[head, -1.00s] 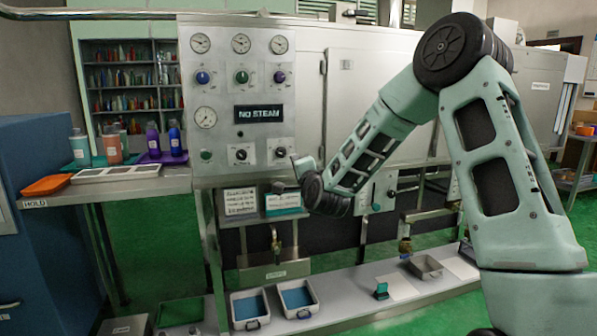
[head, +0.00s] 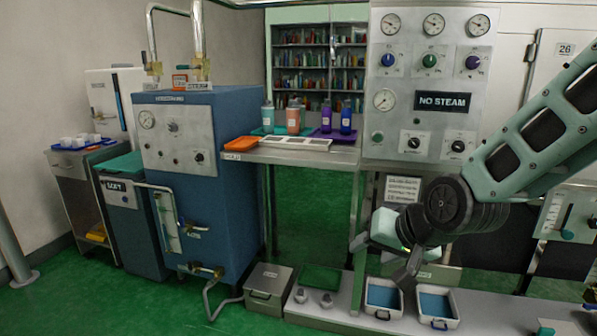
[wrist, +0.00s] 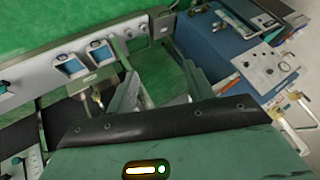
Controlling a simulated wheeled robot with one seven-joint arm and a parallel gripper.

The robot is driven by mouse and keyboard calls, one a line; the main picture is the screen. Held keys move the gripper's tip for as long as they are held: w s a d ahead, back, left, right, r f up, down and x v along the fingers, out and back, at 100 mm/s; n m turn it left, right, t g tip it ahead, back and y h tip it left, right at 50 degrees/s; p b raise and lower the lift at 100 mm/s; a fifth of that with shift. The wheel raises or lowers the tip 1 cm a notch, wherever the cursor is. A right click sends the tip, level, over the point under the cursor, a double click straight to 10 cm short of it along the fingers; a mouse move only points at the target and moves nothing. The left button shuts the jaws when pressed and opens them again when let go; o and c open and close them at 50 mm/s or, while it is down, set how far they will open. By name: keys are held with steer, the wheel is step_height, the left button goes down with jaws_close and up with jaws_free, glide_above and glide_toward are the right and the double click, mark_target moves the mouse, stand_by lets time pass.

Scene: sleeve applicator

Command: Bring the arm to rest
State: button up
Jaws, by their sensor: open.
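My arm comes in from the right in the head view, bent down at its dark wrist joint. In the wrist view my gripper (wrist: 160,88) shows two grey fingers spread apart. The fingertips are small and partly hidden in the head view. I cannot tell from there how far they are from the panel's frame.
A blue boiler-like cabinet (head: 230,150) stands left of a steel table (head: 310,155) with bottles and an orange tray (head: 241,144). Two blue-lined trays (head: 383,297) (head: 435,305) sit on the low shelf below my gripper. Green floor (head: 110,310) is open at the front left.

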steer(key=s+f+n+g+h, duration=0.25)
steer(key=s+n+g, duration=0.55)
steer(key=s, duration=1.7)
step_height(320, 180, up, 17)
steer(key=n+p, duration=0.1)
steer(key=p, duration=1.5)
steer(key=shift+t+h, duration=0.35)
steer(key=shift+t, duration=0.05)
steer(key=shift+f, duration=0.1)
